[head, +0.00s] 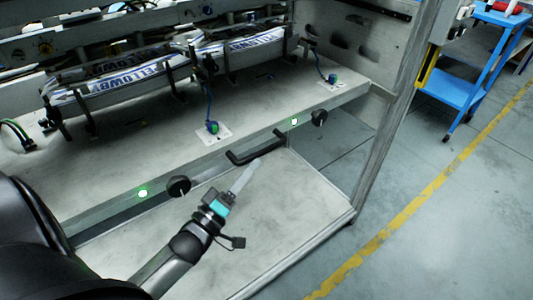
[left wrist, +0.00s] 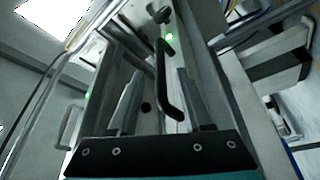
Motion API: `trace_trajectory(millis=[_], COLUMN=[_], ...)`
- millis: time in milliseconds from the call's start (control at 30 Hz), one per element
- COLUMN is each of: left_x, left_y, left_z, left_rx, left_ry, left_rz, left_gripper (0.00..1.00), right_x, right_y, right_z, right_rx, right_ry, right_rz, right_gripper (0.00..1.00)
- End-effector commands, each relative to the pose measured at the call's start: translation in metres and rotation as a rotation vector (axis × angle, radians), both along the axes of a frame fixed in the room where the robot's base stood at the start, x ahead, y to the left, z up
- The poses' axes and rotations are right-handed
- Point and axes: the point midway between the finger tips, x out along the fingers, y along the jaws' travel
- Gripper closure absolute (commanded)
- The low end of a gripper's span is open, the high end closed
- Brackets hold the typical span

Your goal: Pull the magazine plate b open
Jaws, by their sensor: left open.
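The magazine plate (head: 270,92) is a wide grey shelf, its front edge level with the frame. I see no letter marking it as b. A black bar handle (head: 243,158) is on its front edge; it also shows in the left wrist view (left wrist: 166,78). My left gripper (head: 252,168) is open, with pale fingers pointing at the handle. In the left wrist view the handle appears between the two fingers (left wrist: 159,74); contact cannot be told. My right gripper is in neither view.
Black knobs (head: 178,187) and green lights (head: 143,193) flank the handle. Labelled rolls or stacks (head: 120,79) sit on the plate behind black posts. A lower grey panel (head: 255,215) lies beneath. A frame post (head: 392,125) stands at right, with a blue cart (head: 455,88) beyond.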

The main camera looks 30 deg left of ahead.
Motion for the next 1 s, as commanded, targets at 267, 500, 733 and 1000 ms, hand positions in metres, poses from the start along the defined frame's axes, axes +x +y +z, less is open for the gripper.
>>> trace_trajectory(millis=[267, 500, 733, 1000], left_x=[0.047, 0.065, 0.067, 0.067], left_y=[-0.004, -0.005, -0.005, -0.005], left_z=[0.009, 0.013, 0.014, 0.014], left_rx=[0.000, 0.001, 0.000, 0.000], left_ry=[-0.002, 0.001, 0.003, 0.002], left_rz=[-0.001, 0.000, -0.001, 0.000], left_gripper=[0.50, 0.50, 0.50, 0.70], right_x=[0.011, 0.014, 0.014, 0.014], right_y=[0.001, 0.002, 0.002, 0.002], right_z=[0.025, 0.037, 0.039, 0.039], right_rx=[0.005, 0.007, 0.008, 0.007], right_ry=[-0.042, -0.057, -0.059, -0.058], right_rz=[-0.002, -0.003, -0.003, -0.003], right_gripper=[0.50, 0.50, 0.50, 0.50])
